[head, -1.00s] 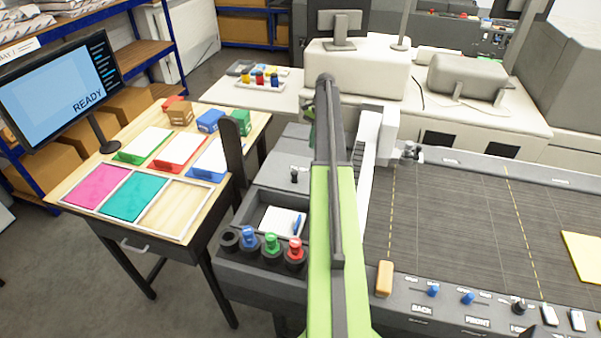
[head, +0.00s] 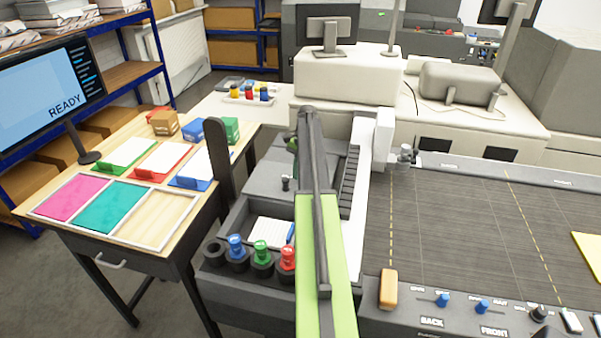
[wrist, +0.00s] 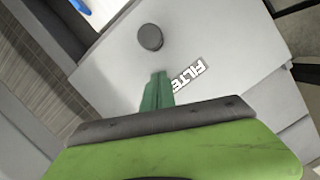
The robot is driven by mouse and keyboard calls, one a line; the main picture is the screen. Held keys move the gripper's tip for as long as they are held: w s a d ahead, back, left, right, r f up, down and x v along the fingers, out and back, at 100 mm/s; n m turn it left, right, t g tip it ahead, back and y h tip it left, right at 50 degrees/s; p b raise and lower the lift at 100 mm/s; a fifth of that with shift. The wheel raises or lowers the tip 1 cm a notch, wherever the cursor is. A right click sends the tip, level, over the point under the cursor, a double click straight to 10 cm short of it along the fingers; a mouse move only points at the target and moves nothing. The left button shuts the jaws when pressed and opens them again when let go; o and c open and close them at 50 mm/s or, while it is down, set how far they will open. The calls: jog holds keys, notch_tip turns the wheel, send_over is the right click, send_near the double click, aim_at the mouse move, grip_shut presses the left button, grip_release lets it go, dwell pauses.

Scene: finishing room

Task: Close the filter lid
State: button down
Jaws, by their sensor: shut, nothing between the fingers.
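The filter lid (wrist: 225,65) is a grey panel with a partly covered "FILTER" label and a round dark knob (wrist: 150,37) in the wrist view. In the head view the lid (head: 258,172) looks flat on the machine's left part, with its knob (head: 286,183) standing up. I cannot tell whether it is fully seated. My gripper (wrist: 158,76) has green fingers, shut and empty, over the lid beside the label and short of the knob. In the head view my gripper (head: 291,145) shows only partly behind my arm. Contact with the lid cannot be told.
A tray (head: 238,210) with paper and a blue pen lies in front of the lid. Blue, green and red knobbed pieces (head: 262,252) stand along the front. A dark upright panel (head: 218,160) rises at left, beside the wooden table (head: 60,182). The ribbed bed (head: 450,235) lies right.

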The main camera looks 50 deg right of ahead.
aim_at(290, 188)
jog(key=shift+a+r, duration=0.15)
jog(key=shift+a, duration=0.75)
jog(key=shift+a+r, duration=0.15)
jog(key=shift+a, duration=0.7)
jog(key=shift+s+a, duration=0.2)
jog(key=shift+s, duration=0.1)
jog(key=s+a, duration=0.5)
jog(key=a, duration=0.4)
jog(key=s+a, duration=0.5)
jog(key=a, duration=0.5)
jog(key=shift+a, duration=0.2)
jog(key=shift+s+a, duration=0.1)
jog(key=d+r+p, duration=0.7)
jog(key=r+p, duration=0.2)
jog(key=shift+r+p, duration=0.35)
